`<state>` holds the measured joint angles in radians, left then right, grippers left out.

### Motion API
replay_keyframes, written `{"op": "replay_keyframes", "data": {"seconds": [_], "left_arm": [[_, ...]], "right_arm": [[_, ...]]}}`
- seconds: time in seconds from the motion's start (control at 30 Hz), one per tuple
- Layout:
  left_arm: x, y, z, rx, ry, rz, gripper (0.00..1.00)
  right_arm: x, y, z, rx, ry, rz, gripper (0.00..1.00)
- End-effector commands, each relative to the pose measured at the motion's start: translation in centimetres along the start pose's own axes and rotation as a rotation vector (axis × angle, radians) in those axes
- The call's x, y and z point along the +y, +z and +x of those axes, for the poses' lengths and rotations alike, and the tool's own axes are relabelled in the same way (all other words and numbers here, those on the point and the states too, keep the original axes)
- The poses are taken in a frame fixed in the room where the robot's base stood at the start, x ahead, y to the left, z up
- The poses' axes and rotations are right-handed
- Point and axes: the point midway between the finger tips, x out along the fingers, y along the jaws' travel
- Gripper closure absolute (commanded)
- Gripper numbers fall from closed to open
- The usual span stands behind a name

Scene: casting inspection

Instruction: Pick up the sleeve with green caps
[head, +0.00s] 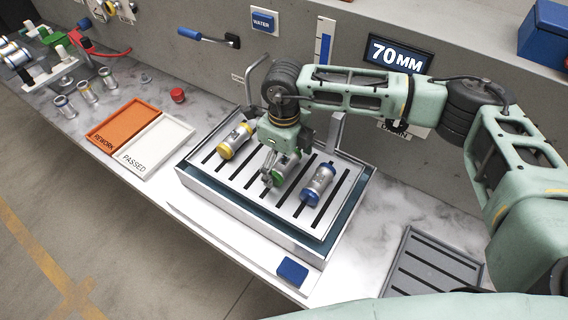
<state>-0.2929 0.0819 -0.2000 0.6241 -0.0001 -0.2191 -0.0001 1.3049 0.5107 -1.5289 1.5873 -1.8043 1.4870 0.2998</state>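The sleeve with green caps (277,176) lies on the slotted top of the metal tank (245,196), between two other sleeves. My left gripper is not in view.
A yellow-capped sleeve (236,141) lies to the left and a blue-capped sleeve (318,184) to the right. An orange REWORK tray (122,113) and white PASSED tray (176,143) stand left. A blue block (292,271) lies in front; a grey slotted tray (433,265) is at right.

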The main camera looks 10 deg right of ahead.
Motion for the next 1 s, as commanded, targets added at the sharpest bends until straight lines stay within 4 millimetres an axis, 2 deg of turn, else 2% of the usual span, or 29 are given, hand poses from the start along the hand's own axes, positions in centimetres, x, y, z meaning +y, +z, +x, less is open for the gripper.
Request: {"op": "replay_keyframes", "data": {"seconds": [0.03,0.2,0.6,1.0], "left_arm": [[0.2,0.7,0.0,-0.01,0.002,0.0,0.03],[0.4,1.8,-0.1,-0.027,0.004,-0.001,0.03],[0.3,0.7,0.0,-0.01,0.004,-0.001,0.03],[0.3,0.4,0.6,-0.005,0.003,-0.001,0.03]], "right_arm": [[0.0,0.0,0.0,0.0,0.0,0.0,0.12],[0.0,0.0,0.0,0.0,0.0,0.0,0.27],[0.0,0.1,-0.1,-0.001,0.0,0.0,0.62],[-0.1,0.2,-0.9,-0.006,-0.002,0.0,0.62]]}}
